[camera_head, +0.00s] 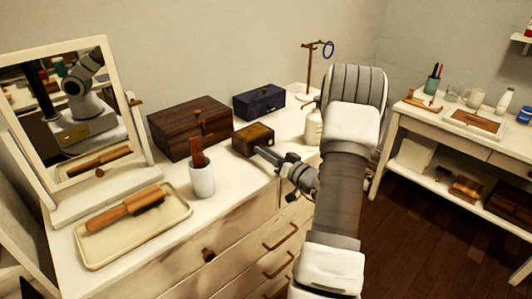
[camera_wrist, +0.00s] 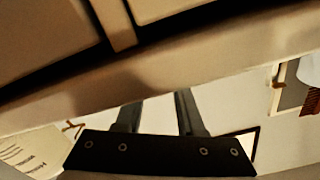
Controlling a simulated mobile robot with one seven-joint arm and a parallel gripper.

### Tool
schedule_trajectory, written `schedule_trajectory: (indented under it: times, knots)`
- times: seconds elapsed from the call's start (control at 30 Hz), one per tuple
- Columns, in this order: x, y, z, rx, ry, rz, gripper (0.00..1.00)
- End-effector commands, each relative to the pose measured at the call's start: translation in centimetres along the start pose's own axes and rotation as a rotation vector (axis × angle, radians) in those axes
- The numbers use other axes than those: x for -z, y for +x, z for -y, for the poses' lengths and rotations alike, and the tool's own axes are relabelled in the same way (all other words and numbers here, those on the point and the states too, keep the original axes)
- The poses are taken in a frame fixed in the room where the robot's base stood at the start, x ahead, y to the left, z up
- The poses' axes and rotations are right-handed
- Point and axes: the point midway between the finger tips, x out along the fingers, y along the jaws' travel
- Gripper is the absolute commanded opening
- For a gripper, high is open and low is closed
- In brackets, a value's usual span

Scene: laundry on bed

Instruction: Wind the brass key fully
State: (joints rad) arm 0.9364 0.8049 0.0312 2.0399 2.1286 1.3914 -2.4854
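A small wooden box (camera_head: 253,138) with a brass-coloured top stands on the white dresser. My gripper (camera_head: 264,152) reaches in from the right, low over the dresser top, with its tip right by this box's right side. I cannot tell whether they touch. In the wrist view my gripper's two fingers (camera_wrist: 160,100) stand apart with pale background between them. Their tips end at a tan edge that crosses the picture, so the tips may be hidden. No brass key can be made out clearly; it may be hidden by the gripper or too small to see.
A large brown chest (camera_head: 190,128) and a dark blue box (camera_head: 259,101) stand behind. A white cup (camera_head: 202,181), a tray (camera_head: 150,237) with a brush, and a mirror are on the left. A white bottle (camera_head: 313,128) and a brass stand (camera_head: 308,70) are close to my arm.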

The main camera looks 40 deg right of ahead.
Motion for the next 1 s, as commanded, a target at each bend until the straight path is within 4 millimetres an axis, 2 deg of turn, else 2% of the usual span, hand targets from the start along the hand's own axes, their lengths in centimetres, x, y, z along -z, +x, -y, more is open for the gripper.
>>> schedule_trajectory:
  times: [0.27,0.47,0.5,1.0]
  knots:
    - [-0.03,0.13,-0.01,0.000,0.000,0.001,0.38]
    - [-0.02,0.11,-0.01,0.000,0.000,0.001,0.01]
    - [-0.02,0.11,-0.01,0.000,0.000,0.001,0.00]
    - [-0.10,0.09,-0.07,0.000,0.025,0.000,0.00]
